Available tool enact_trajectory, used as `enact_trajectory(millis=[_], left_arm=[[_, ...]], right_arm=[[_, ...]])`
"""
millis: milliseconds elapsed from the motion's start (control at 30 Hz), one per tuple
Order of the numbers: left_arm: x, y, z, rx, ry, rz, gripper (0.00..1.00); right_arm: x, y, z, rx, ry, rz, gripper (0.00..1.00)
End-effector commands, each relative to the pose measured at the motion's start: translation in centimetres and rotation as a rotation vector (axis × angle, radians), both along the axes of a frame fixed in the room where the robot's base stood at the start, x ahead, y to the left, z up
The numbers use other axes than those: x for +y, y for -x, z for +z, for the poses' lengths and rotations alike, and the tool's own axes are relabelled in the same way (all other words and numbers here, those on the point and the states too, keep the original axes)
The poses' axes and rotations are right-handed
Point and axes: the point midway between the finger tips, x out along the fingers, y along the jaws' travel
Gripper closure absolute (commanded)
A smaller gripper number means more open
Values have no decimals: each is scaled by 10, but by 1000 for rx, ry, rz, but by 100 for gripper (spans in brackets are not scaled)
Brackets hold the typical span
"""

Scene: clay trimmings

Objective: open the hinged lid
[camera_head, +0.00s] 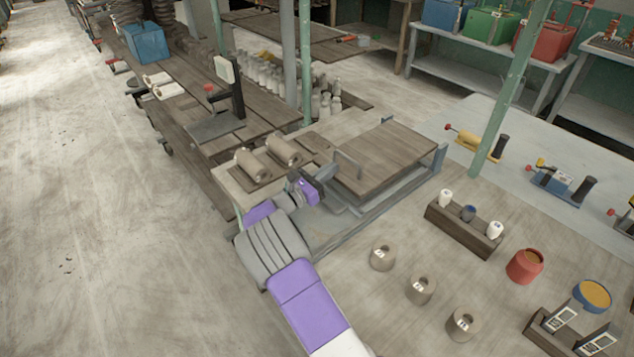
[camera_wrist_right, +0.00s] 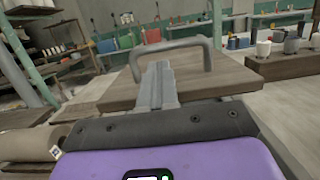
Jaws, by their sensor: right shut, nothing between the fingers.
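The hinged lid is a wooden board (camera_head: 388,158) lying about flat over a grey metal frame (camera_head: 390,198) on the table. A grey bar handle (camera_head: 347,163) stands up at its near left edge. In the right wrist view the lid (camera_wrist_right: 212,82) is straight ahead, with the handle (camera_wrist_right: 208,50) arching above it. My right gripper (camera_head: 325,172) is shut and empty, just to the left of the handle. In the wrist view its fingers (camera_wrist_right: 158,70) point at the handle's left part and overlap it. I cannot tell whether they touch. My left gripper is out of view.
Two clay-coloured rolls (camera_head: 268,157) lie on a board left of the lid. To the right are a wooden rack with small bottles (camera_head: 463,231), several numbered weights (camera_head: 420,290) and a red jar (camera_head: 525,266). A green post (camera_head: 512,85) rises behind the lid.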

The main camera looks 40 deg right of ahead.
Motion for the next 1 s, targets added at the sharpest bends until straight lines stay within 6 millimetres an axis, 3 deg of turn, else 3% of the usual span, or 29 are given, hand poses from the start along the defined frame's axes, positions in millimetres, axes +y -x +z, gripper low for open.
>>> enact_trajectory(millis=[267, 667, 1000], left_arm=[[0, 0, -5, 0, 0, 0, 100], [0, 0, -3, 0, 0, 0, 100], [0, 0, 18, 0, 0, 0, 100]], right_arm=[[-19, -2, 4, 0, 0, 1, 100], [-19, -2, 6, 0, -3, 2, 100], [-13, -8, 23, 2, -47, 15, 100]])
